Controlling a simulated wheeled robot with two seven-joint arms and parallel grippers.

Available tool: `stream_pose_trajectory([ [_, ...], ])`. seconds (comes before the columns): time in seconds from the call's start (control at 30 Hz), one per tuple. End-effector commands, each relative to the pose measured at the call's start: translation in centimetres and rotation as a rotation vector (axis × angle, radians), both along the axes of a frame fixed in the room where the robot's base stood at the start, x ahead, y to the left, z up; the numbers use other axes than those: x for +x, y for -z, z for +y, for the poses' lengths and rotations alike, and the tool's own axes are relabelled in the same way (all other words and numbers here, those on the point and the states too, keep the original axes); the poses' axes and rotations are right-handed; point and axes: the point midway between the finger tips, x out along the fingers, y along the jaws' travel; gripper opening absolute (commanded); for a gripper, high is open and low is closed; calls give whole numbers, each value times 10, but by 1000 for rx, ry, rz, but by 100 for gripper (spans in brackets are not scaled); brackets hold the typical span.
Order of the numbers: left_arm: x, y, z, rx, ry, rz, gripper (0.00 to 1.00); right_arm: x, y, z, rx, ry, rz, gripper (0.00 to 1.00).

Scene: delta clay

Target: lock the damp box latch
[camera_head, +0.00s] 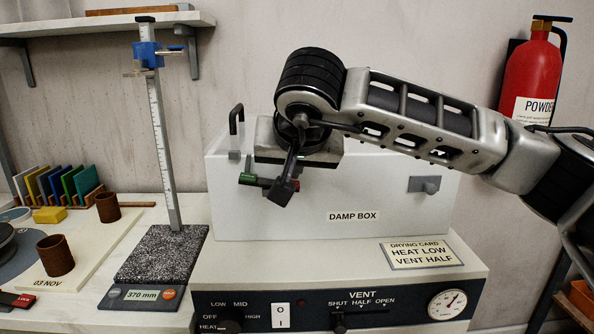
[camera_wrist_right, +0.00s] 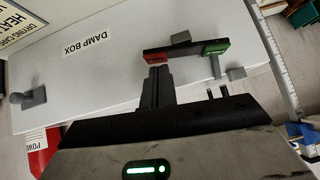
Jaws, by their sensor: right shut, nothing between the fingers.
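The white damp box (camera_head: 385,210) stands on the cabinet, its front labelled DAMP BOX. My left gripper is not in view.
A grey knob (camera_head: 427,185) is on the box's right front. A drying card (camera_head: 421,255) lies on the cabinet top, above the control panel (camera_head: 385,316). A height gauge (camera_head: 165,150) stands close on the left. A fire extinguisher (camera_head: 530,75) hangs at the right.

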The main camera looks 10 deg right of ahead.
Motion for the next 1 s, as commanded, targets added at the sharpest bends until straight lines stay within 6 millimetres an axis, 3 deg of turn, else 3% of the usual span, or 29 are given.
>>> stream_pose_trajectory([
  [0.3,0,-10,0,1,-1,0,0,0,-15,-1,-1,2,0,0],
  [0.77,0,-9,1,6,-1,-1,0,0,-15,-1,-1,3,1,0],
  [1.0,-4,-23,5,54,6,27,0,-1,-66,-8,0,2,-3,0],
])
